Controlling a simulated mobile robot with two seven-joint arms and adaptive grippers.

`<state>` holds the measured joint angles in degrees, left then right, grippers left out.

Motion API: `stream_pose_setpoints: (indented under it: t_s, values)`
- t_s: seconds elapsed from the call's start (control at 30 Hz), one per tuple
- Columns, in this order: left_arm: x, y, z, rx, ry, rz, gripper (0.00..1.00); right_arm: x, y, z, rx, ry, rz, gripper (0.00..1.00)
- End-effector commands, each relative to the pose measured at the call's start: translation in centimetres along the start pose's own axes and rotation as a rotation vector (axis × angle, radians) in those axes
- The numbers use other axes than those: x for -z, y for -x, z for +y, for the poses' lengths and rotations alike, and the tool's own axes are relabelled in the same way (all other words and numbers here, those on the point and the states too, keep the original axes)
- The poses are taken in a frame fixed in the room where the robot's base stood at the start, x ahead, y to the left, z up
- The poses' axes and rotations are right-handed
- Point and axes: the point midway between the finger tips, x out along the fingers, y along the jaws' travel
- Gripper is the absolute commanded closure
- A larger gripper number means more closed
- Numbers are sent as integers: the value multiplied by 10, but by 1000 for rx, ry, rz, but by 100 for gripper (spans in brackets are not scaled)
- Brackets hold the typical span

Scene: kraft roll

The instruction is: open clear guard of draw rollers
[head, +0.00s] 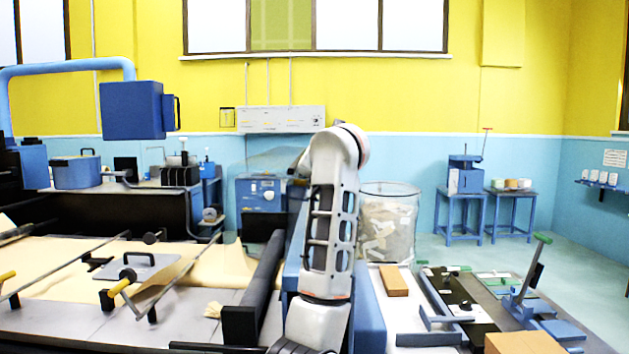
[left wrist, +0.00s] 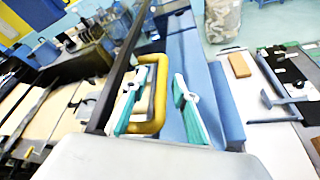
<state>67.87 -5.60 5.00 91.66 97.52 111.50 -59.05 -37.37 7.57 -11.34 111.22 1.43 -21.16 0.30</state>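In the left wrist view my left gripper (left wrist: 160,105) has its two teal fingers spread apart. A yellow loop handle (left wrist: 160,85) stands by them, its right side in the gap between the fingers. I cannot tell whether they touch it. A dark bar (left wrist: 122,70) runs along the handle's left side. In the head view a faint see-through panel (head: 284,158), perhaps the clear guard, shows behind my raised arm. A dark roller-like bar (head: 268,268) lies left of the arm. The arm hides my left gripper and the yellow handle there. My right gripper is in neither view.
A brown block (head: 394,280) lies on the pale surface to the right. A clear bin (head: 388,222) of scraps stands behind it. A blue box on an arm (head: 132,110) overhangs the left side. Thin rods cross the kraft sheet (head: 60,265). Open floor lies at the back right.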

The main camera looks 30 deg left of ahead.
Motion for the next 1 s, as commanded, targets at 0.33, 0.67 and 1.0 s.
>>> stream_pose_setpoints:
  t_s: [0.33, 0.67, 1.0]
  values:
    - [-2, 6, 0, 0, 1, -6, 72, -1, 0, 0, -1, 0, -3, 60]
    - [-2, 55, 0, 3, 4, -6, 72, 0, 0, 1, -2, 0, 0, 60]
    - [-1, 76, 1, -1, 1, -2, 72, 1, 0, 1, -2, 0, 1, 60]
